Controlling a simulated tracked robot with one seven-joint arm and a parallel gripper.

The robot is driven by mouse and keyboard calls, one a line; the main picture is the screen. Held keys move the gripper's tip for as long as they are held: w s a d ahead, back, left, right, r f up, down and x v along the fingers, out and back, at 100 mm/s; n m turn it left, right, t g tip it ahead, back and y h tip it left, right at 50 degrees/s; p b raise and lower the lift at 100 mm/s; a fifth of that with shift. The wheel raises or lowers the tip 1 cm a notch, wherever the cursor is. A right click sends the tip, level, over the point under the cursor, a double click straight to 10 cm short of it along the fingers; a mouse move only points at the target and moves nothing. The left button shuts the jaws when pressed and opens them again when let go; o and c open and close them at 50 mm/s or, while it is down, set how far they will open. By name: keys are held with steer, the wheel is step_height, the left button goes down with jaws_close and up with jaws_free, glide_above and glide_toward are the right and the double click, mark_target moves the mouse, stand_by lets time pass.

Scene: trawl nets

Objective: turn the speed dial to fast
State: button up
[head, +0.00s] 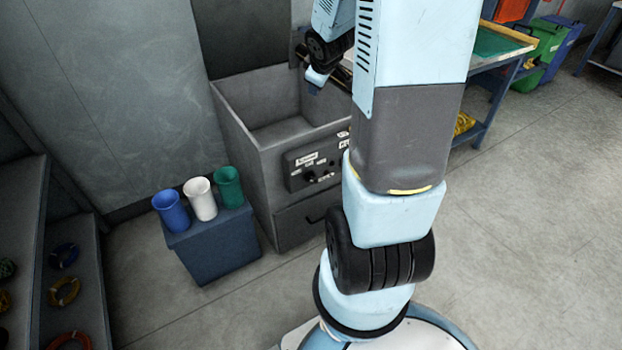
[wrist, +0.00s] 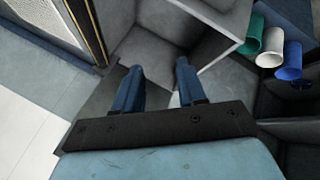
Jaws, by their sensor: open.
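A grey open-topped machine (head: 235,105) stands against the wall, with a dark control panel (head: 312,166) on its front. The panel bears small white labels and dark knobs (head: 311,176), too small to read. I cannot tell which is the speed dial or where it points. My arm hides the panel's right end. My gripper (wrist: 157,74) is open and empty, its two blue fingers apart. In the head view my gripper (head: 315,80) is above the machine's open top, partly hidden by my arm. The panel's face is not visible in the wrist view.
A blue box (head: 215,248) left of the machine carries a blue cup (head: 171,211), a white cup (head: 200,200) and a green cup (head: 229,188). Shelves with rope coils (head: 64,291) stand at far left. A blue workbench (head: 490,95) is behind my arm. Floor before the machine is clear.

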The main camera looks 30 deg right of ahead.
steer(key=w+d+f+n+y, duration=0.1)
steer(key=d+f+n, duration=0.15)
steer(key=f, duration=0.35)
steer(key=w+d+f+n, duration=0.1)
steer(key=w+d+f, duration=0.15)
steer(key=f, duration=0.35)
steer(key=t+y, duration=0.2)
steer(key=t, duration=0.9)
glide_toward(313, 181)
steer(key=shift+m, duration=0.35)
steer(key=w, duration=0.9)
steer(key=shift+a+r, duration=0.1)
steer(key=shift+c, duration=0.3)
jaws_close()
